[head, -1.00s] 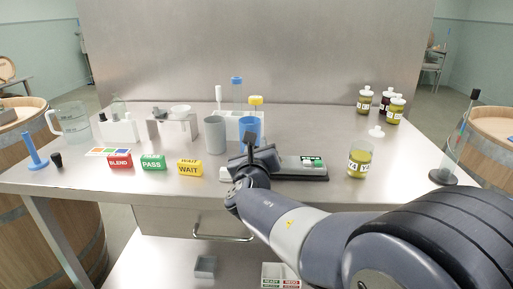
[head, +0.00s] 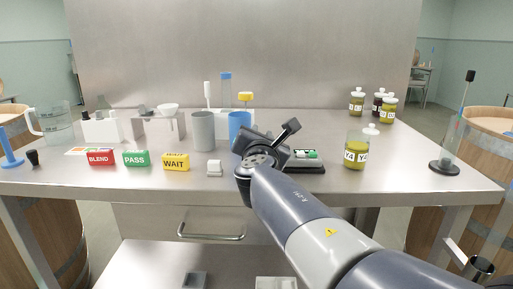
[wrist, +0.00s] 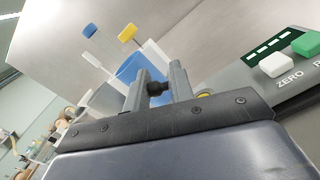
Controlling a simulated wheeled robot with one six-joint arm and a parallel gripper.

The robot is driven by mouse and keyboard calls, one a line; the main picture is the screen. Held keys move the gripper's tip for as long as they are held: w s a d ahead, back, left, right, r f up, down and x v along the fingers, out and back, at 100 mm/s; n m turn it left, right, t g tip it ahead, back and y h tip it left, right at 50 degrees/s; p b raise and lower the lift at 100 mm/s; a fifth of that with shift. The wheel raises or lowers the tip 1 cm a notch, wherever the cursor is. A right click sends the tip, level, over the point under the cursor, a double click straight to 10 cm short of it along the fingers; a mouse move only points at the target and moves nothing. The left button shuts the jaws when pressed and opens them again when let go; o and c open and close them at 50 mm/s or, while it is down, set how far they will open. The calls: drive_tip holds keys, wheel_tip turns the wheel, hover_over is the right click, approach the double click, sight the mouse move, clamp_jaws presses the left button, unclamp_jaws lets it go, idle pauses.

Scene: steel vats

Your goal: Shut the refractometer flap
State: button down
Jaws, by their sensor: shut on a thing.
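The refractometer (head: 312,168) is a low dark unit on the steel table, right of my gripper, with a small display and green and white buttons. In the wrist view its panel (wrist: 297,96) fills the right side, with a ZERO button. My gripper's fingers (wrist: 158,88) are shut on a small black knob (wrist: 156,87) beside the panel. A yellowish ring (wrist: 204,96) shows just right of the fingers, partly covered. The flap's plate and angle cannot be made out. In the head view my wrist hides the fingertips and the refractometer's left part.
A blue cup (head: 238,127) and a grey cup (head: 203,132) stand behind my gripper. A lidded jar (head: 357,151) stands right of the refractometer.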

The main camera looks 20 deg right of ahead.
drive_tip(key=m+b, duration=0.1)
drive_tip(key=d+m+b, duration=0.1)
drive_tip(key=m+b, duration=0.1)
drive_tip(key=shift+s+d+f+m, duration=0.1)
drive_tip(key=shift+s+f+m, duration=0.1)
drive_tip(key=shift+f+m, duration=0.15)
drive_tip(key=shift+s+d+f+m+b, duration=0.1)
drive_tip(key=shift+d+m+b, duration=0.15)
drive_tip(key=shift+m+b, duration=0.5)
drive_tip(key=shift+s+d+f+m+b, duration=0.1)
drive_tip(key=shift+d+m+b, duration=0.25)
drive_tip(key=shift+m, duration=0.55)
drive_tip(key=shift+a, duration=0.1)
drive_tip(key=c, duration=1.3)
unclamp_jaws()
